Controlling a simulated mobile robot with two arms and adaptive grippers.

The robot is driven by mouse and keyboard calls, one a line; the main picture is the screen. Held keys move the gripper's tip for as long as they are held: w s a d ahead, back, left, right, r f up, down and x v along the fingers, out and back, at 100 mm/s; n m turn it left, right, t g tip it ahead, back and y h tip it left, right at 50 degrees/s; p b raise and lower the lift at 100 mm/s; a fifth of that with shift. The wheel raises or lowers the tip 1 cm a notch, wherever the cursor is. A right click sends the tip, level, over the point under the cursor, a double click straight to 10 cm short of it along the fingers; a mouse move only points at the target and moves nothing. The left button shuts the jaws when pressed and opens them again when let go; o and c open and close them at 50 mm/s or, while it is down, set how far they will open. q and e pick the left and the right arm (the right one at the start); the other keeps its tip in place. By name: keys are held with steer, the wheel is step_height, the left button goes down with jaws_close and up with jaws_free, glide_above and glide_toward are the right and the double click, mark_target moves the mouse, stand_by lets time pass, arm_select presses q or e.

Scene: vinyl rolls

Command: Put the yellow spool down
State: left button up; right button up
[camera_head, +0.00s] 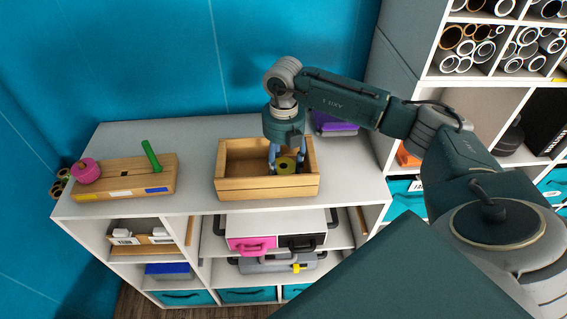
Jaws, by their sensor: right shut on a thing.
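The yellow spool (286,165) is inside the open wooden box (267,183), towards its right side. My right gripper (286,160) reaches down into the box from above and is shut on the yellow spool. The spool's underside is hidden by the box's front wall, so I cannot tell whether it touches the box floor. My left gripper is not in view.
The box stands on a white shelf unit (206,197). To its left is a wooden block (125,178) with a pink spool (87,170) and a green peg (151,155). A purple object (335,125) lies behind the box at right. Cubbies with rolls (472,46) stand at right.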

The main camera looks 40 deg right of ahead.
steer(key=shift+f, duration=0.2)
steer(key=o, duration=1.2)
steer(key=shift+c, duration=0.2)
steer(key=shift+r, duration=0.1)
steer(key=shift+r, duration=0.25)
steer(key=shift+w+r+b, duration=0.1)
steer(key=shift+r+b, duration=0.15)
steer(key=shift+b, duration=0.05)
step_height(320, 180, up, 11)
steer(key=b, duration=0.3)
steer(key=shift+r, duration=0.15)
